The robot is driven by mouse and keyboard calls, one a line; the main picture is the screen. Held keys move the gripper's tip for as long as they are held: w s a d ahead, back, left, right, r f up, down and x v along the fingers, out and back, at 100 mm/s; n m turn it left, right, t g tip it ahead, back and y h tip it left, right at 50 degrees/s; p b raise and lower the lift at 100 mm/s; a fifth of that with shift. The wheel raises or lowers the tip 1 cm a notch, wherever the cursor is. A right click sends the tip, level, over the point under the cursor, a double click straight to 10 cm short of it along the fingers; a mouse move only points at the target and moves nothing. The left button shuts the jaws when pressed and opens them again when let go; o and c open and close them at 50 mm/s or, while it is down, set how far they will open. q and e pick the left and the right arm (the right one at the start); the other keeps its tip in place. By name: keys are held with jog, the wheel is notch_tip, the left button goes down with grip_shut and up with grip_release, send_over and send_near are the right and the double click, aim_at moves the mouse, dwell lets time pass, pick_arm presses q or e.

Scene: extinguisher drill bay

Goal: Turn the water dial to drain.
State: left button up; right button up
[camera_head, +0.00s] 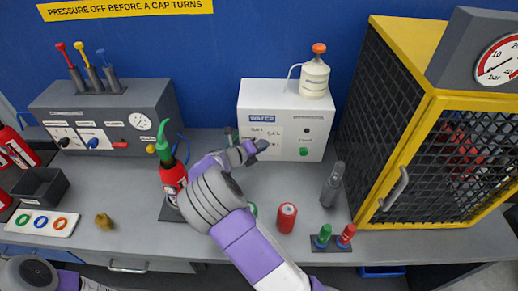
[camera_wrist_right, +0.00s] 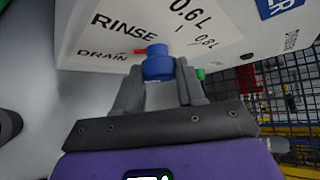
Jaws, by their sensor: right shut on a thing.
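The white water unit (camera_head: 318,108) stands at the back middle of the bench. Its blue dial (camera_wrist_right: 158,66) shows in the right wrist view, between the fingers of my right gripper (camera_wrist_right: 160,88). That gripper is shut on the dial. The dial's red pointer (camera_wrist_right: 140,51) points left, close to the end of the printed DRAIN label (camera_wrist_right: 102,55), with RINSE above it. In the head view my right gripper (camera_head: 256,148) reaches the lower front of the unit and hides the dial. Of my left arm, only a part shows at the lower left; its fingers are out of view.
A red extinguisher (camera_head: 172,176) with a green hose stands left of my right forearm. A red can (camera_head: 286,217) and a grey cylinder (camera_head: 333,184) stand to the right. A yellow-framed mesh cabinet (camera_head: 412,140) bounds the right side. A grey control box (camera_head: 108,115) is at the left.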

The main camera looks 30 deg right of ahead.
dwell(0.5)
jog(key=o, duration=1.1)
jog(key=shift+s, duration=0.1)
jog(key=shift+c, duration=0.2)
jog(key=v, duration=0.7)
jog(key=shift+a+p, duration=0.25)
jog(key=shift+p, duration=0.1)
